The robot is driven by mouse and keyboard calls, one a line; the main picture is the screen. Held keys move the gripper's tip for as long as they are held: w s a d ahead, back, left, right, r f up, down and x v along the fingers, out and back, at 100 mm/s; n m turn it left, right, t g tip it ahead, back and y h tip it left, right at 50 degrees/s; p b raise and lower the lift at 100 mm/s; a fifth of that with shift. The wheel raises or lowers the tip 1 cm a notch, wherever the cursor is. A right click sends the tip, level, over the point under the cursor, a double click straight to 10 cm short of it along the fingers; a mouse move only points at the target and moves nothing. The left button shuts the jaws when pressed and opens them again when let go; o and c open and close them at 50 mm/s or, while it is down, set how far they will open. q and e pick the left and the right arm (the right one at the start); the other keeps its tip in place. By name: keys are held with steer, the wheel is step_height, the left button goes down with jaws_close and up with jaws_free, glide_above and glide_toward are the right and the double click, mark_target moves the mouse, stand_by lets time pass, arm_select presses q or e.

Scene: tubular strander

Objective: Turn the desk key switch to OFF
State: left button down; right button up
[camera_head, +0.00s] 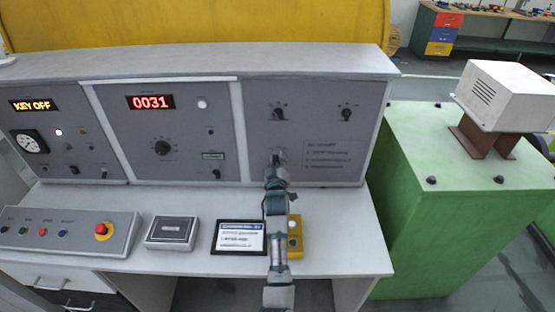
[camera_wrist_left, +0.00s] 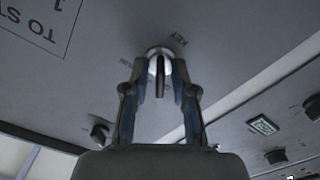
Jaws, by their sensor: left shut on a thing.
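The desk key switch (camera_wrist_left: 159,53) shows in the left wrist view as a round silver collar on the grey panel, with a "KEY" label beside it. A narrow dark key (camera_wrist_left: 160,72) stands out from it. My left gripper (camera_wrist_left: 163,90) has one finger on each side of the key and is shut on it. In the head view my left gripper (camera_head: 278,160) reaches the lower part of the right panel and hides most of the switch. A lit display (camera_head: 35,105) at the left reads "KEY OFF". My right gripper is in neither view.
Two dark knobs (camera_head: 279,114) (camera_head: 346,114) sit above on the same panel. A red display (camera_head: 151,102) reads "0031". On the desktop are a button box with a red emergency stop (camera_head: 103,231), a grey box (camera_head: 173,232), a framed card (camera_head: 239,238) and a yellow box (camera_head: 295,238).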

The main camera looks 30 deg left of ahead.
mark_target(278, 132)
arm_select(q)
steer(key=shift+f+n+p, duration=0.3)
steer(key=shift+n+p, duration=0.1)
steer(key=shift+n, duration=0.6)
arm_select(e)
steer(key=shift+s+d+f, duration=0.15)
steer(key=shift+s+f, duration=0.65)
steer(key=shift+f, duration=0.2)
arm_select(q)
steer(key=c, duration=1.3)
jaws_free()
steer(key=shift+s+r, duration=0.1)
steer(key=shift+r, duration=0.15)
step_height(278, 132, up, 8)
steer(key=shift+r, duration=0.2)
steer(key=shift+d+r, duration=0.1)
steer(key=shift+r, duration=0.55)
